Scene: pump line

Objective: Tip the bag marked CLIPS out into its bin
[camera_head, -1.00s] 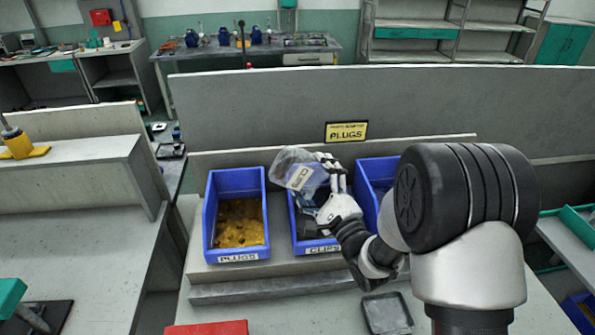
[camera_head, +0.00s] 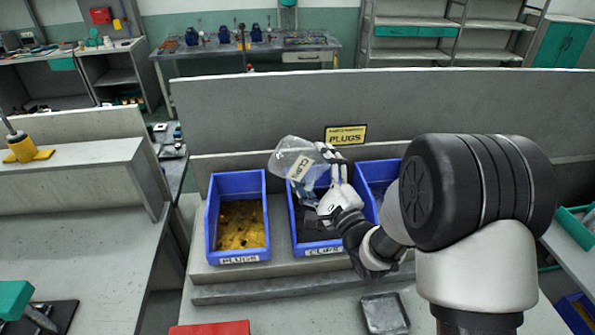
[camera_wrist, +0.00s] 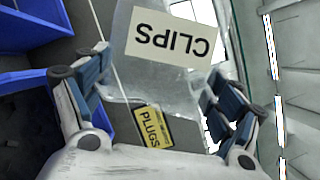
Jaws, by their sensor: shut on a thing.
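My gripper (camera_head: 326,172) is shut on a clear plastic bag (camera_head: 292,155) with a white CLIPS label. It holds the bag tilted over the back part of the blue bin labelled CLIPS (camera_head: 322,251). In the wrist view the bag (camera_wrist: 150,88) sits between the two fingers (camera_wrist: 158,90), its label upside down. The bag looks see-through there; whether anything is left inside I cannot tell. The CLIPS bin's floor looks dark, and my gripper and the bag hide part of it.
The blue PLUGS bin (camera_head: 238,260) with yellow pieces stands left of it, and another blue bin (camera_head: 372,172) to the right, partly behind my arm. A yellow PLUGS sign (camera_head: 345,135) is on the panel behind. A dark tray (camera_head: 385,313) and red box (camera_head: 210,328) lie in front.

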